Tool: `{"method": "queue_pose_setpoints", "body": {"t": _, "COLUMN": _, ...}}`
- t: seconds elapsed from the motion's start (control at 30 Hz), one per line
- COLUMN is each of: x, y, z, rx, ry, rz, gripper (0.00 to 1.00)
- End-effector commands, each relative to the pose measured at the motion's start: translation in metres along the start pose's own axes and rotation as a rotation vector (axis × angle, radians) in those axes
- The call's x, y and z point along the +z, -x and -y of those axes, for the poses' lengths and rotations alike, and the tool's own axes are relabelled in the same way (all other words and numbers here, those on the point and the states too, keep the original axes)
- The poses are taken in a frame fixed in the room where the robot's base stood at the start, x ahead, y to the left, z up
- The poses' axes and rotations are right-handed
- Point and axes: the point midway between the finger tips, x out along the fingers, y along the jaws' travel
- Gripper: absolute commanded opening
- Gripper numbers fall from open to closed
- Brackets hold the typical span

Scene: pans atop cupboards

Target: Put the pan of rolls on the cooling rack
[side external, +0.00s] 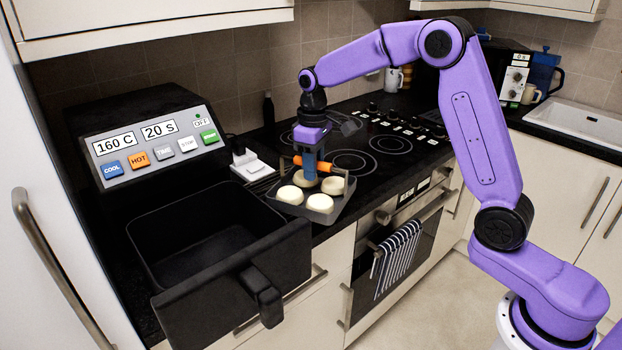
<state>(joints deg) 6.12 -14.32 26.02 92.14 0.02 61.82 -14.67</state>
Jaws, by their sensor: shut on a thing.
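The pan of rolls (291,209) is a dark, shallow square pan with several pale round rolls (320,203) in it. It is at the front edge of the black worktop, between the open drawer and the hob. An orange bar (325,167), apparently the pan's handle, crosses above its far side. My gripper (311,175) points down over the far rolls, its blue fingers shut around the orange bar. The fingers partly hide a roll behind them. I cannot tell whether the pan touches the worktop. I cannot make out a cooling rack for certain.
A black air fryer (150,135) with a button panel stands at the left, its empty drawer (220,235) pulled out beside the pan. A small white device (253,168) sits behind. The hob (388,144) lies to the right, above an oven with a striped towel (397,255).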

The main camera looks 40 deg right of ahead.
Motion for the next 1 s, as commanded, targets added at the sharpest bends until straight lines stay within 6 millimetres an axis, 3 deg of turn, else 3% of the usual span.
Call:
{"method": "queue_pose_setpoints", "body": {"t": 0.33, "x": -0.007, "y": -0.037, "z": -0.002, "rx": 0.000, "ry": 0.000, "rz": 0.001, "gripper": 0.00}}
{"method": "queue_pose_setpoints", "body": {"t": 0.77, "x": -0.007, "y": -0.042, "z": -0.003, "rx": 0.000, "ry": 0.000, "rz": -0.001, "gripper": 0.00}}
{"method": "queue_pose_setpoints", "body": {"t": 0.8, "x": -0.007, "y": -0.043, "z": -0.002, "rx": 0.000, "ry": 0.000, "rz": 0.000, "gripper": 0.31}}
{"method": "queue_pose_setpoints", "body": {"t": 0.87, "x": -0.007, "y": -0.043, "z": -0.002, "rx": 0.000, "ry": 0.000, "rz": 0.000, "gripper": 0.50}}
{"method": "queue_pose_setpoints", "body": {"t": 1.0, "x": -0.007, "y": -0.043, "z": -0.002, "rx": 0.000, "ry": 0.000, "rz": 0.000, "gripper": 0.53}}
